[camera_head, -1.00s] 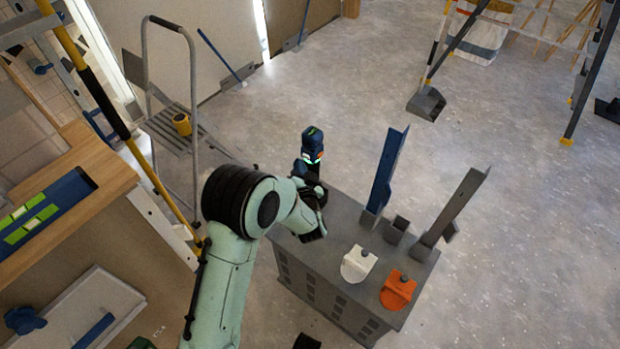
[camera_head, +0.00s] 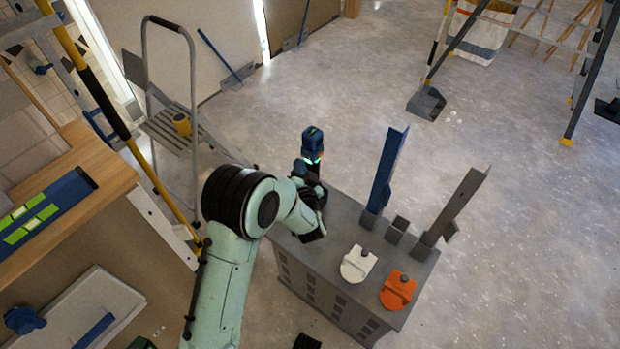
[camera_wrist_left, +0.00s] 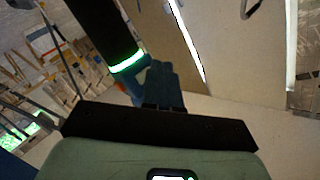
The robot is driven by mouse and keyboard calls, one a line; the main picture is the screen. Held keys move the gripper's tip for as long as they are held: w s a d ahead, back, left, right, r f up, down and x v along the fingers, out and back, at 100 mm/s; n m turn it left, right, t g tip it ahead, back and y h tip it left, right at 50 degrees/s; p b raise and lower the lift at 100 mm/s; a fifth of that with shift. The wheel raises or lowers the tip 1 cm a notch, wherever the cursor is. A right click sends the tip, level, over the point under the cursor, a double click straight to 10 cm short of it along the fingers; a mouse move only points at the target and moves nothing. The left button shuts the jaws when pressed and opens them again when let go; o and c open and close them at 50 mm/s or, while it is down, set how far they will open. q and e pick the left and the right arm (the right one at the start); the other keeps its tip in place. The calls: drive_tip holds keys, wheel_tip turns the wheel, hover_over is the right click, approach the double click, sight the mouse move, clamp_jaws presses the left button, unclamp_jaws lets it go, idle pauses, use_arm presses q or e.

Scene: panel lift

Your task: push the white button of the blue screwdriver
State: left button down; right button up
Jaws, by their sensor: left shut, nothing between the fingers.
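The blue screwdriver (camera_head: 312,142) stands upright at the back left end of the grey cabinet top, with a bright green ring of light around its lower body. My left gripper (camera_head: 316,196) is shut and empty, right beside the screwdriver on its near side; its fingertips are hard to make out. In the left wrist view the screwdriver (camera_wrist_left: 158,84) shows as a blue part and a dark body with the glowing green ring, just beyond my dark gripper. I cannot make out the white button, nor whether the gripper touches the tool. My right gripper is out of view.
The grey cabinet (camera_head: 345,222) also carries a blue upright plate (camera_head: 388,170), a leaning grey plate (camera_head: 455,207), a white piece (camera_head: 356,264) and an orange piece (camera_head: 397,291). A stepladder (camera_head: 170,125) stands behind my arm on the left.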

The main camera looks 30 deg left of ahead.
use_arm(q)
drive_tip(key=shift+w, duration=0.15)
idle(0.3)
drive_tip(key=shift+w, duration=0.45)
idle(0.4)
drive_tip(key=shift+s, duration=0.6)
drive_tip(key=shift+s, duration=0.1)
drive_tip(key=s, duration=0.5)
drive_tip(key=shift+s+a, duration=0.25)
drive_tip(key=shift+s, duration=0.15)
